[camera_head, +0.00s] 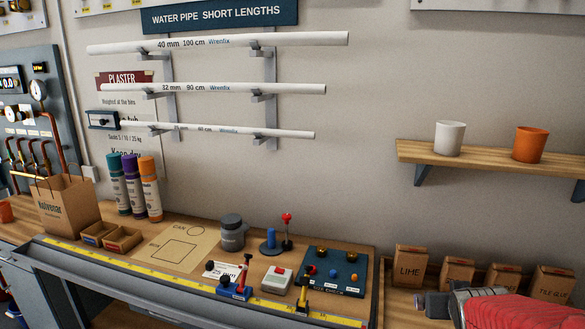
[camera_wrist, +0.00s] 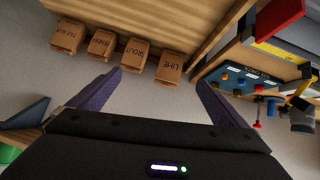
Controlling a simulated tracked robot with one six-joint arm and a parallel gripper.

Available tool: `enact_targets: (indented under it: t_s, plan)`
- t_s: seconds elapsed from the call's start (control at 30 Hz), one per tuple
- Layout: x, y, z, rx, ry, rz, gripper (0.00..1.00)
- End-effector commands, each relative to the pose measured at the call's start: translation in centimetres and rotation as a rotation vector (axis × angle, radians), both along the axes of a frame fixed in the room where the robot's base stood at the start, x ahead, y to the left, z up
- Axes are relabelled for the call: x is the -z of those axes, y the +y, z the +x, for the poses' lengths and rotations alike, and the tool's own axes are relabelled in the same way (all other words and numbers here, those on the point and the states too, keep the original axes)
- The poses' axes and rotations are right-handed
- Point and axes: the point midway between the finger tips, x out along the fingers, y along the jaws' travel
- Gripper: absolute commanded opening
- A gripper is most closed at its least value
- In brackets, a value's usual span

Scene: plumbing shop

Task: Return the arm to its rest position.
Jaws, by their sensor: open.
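My gripper (camera_wrist: 159,78) is open in the wrist view, with its two dark purple fingers spread wide and nothing between them. The wrist view is upside down, with the paper bags above the fingertips and the workbench at the right. In the head view, my arm (camera_head: 500,306), with a red cover and grey parts, reaches in at the lower right corner, in front of the bags. The gripper's fingers cannot be made out there.
Several paper bags, one marked LIME (camera_head: 410,263), stand right of the workbench. A wall shelf (camera_head: 480,158) above holds a white cup (camera_head: 449,138) and an orange cup (camera_head: 529,145). The bench carries a blue board (camera_head: 333,273), a grey jar (camera_head: 232,233) and tubes (camera_head: 150,190). Pipes (camera_head: 220,43) hang behind.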

Motion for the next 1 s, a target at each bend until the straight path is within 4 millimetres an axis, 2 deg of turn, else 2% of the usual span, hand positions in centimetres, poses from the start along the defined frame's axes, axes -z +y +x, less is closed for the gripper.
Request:
enact_targets:
  t_s: [0.03, 0.37, 0.7, 0.9, 1.0]
  plan:
    - [-0.7, 1.3, -0.7, -0.006, 0.010, 0.011, 0.97]
    - [-2.7, 8.5, -6.4, -0.054, 0.127, 0.075, 0.97]
    - [-3.5, 15.7, -14.2, -0.151, 0.260, 0.156, 0.97]
    - [-3.6, 18.9, -18.5, -0.215, 0.330, 0.197, 0.97]
    - [-3.5, 19.8, -19.7, -0.233, 0.351, 0.206, 0.97]
